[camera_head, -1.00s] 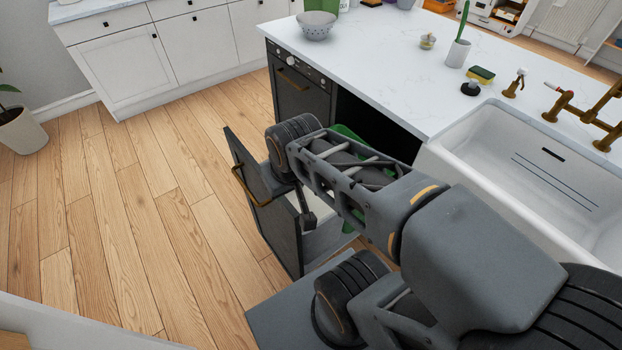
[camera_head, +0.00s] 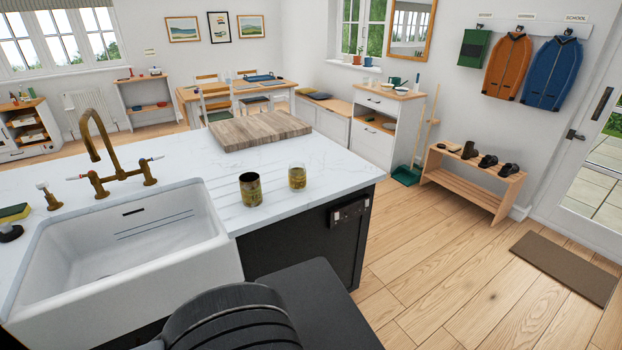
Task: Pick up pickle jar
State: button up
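Two small containers stand upright on the white counter (camera_head: 330,165), right of the sink. One is a dark can-like container with an olive-gold side (camera_head: 250,190). The other is a clear glass jar (camera_head: 297,177) with yellowish contents, a little behind and to the right of it. I see no readable label, so I cannot tell for sure whether either is the pickle jar. Both stand free and apart from each other. My gripper is out of view; only a dark rounded part of my own body shows at the bottom.
The white sink (camera_head: 120,250) and brass tap (camera_head: 100,150) lie left of the jars. A wooden board (camera_head: 260,130) lies behind them. A shoe rack (camera_head: 472,178) stands by the right wall, with a brown mat (camera_head: 565,267) near the door. The wooden floor between is clear.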

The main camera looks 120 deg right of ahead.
aim_at(297, 170)
jog(key=z, duration=1.15)
jog(key=i, duration=0.4)
jog(key=z, duration=4.15)
jog(key=i, duration=1.45)
jog(key=u, duration=3.2)
